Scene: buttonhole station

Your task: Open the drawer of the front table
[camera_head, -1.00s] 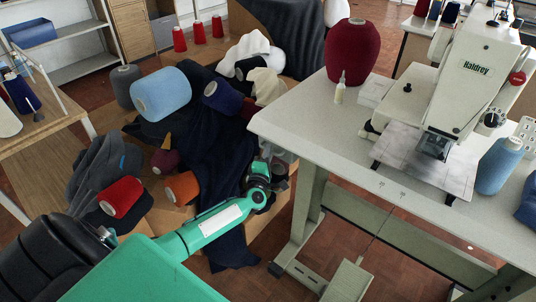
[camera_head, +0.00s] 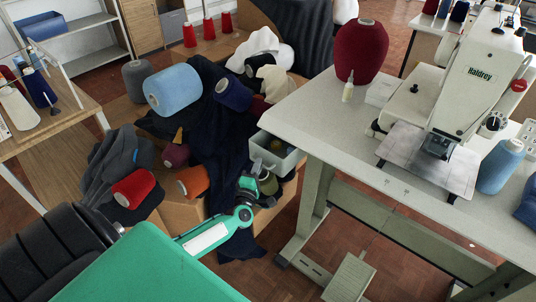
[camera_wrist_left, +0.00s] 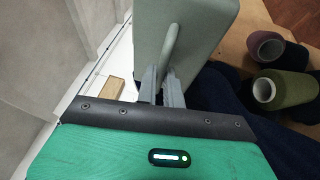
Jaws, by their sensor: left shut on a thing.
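The front table (camera_head: 330,118) is a pale sewing table on the right. Its small grey-green drawer (camera_head: 290,160) sticks out from under the table's left end, and part of its inside shows from above. My left gripper (camera_head: 262,178) is at the drawer's outer face, partly hidden by my wrist. In the left wrist view, the gripper's fingers (camera_wrist_left: 162,84) are shut on the drawer's handle (camera_wrist_left: 172,45), a rounded bar on the drawer front (camera_wrist_left: 204,28). My right gripper is not in view.
A sewing machine (camera_head: 470,85) and a dark red cone (camera_head: 361,52) stand on the table. Left of the drawer, boxes hold dark cloth (camera_head: 210,130) and several yarn cones, such as an orange one (camera_head: 193,181), close to my arm. Open floor (camera_head: 340,225) shows under the table.

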